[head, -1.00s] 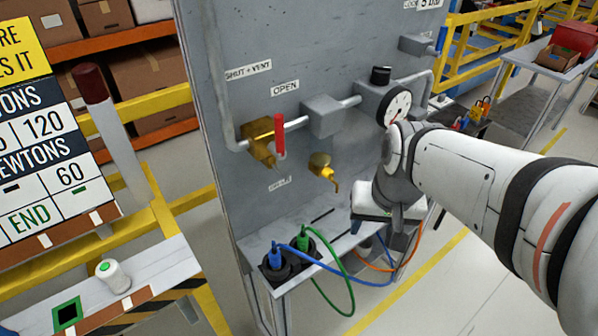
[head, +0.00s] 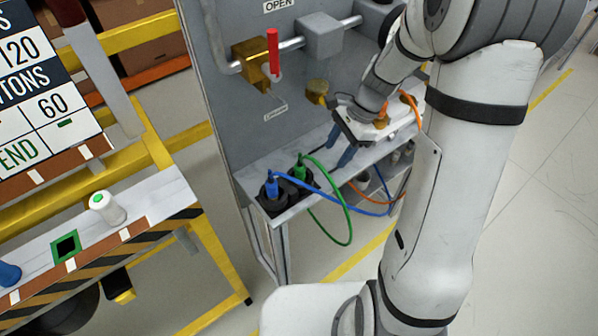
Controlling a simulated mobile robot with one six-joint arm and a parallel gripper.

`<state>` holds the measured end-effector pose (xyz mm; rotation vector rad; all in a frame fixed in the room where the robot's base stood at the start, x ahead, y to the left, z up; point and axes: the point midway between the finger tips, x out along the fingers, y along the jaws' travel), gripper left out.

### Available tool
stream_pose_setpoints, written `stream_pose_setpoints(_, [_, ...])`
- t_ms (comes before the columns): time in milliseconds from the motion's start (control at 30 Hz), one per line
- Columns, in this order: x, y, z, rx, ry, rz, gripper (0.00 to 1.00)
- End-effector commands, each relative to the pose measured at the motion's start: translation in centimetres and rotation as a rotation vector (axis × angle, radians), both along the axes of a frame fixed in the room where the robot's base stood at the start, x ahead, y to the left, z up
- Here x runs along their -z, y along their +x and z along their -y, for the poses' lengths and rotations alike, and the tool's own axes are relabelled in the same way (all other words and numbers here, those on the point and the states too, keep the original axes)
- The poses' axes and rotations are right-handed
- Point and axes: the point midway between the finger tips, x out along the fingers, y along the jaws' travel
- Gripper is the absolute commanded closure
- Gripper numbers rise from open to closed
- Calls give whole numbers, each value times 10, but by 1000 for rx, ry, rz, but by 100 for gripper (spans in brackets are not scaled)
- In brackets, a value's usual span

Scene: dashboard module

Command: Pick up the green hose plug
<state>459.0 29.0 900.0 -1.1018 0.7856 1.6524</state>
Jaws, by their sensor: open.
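The green hose plug (head: 300,171) stands upright in a dark round holder on the shelf of the grey panel, with a green hose looping down from it. My gripper (head: 340,147) is open and empty, a short way to the right of the green plug and apart from it. Its fingers point down and left over the shelf. The lower part of the plug is hidden in its holder.
A blue hose plug (head: 271,187) stands close left of the green one, and its blue hose (head: 340,203) crosses in front. An orange plug (head: 382,117) is behind my gripper. A brass valve with a red handle (head: 273,52) is above. A yellow-framed bench (head: 165,187) stands left.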

Motion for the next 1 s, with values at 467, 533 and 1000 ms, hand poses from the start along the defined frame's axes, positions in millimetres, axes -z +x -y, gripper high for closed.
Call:
stream_pose_setpoints(467, [-1,-20,-57,-3,-1,1,49])
stream_pose_setpoints(533, [-1,-24,-67,-5,-1,1,49])
stream_pose_setpoints(1000, [28,-34,-94,0,-1,1,49])
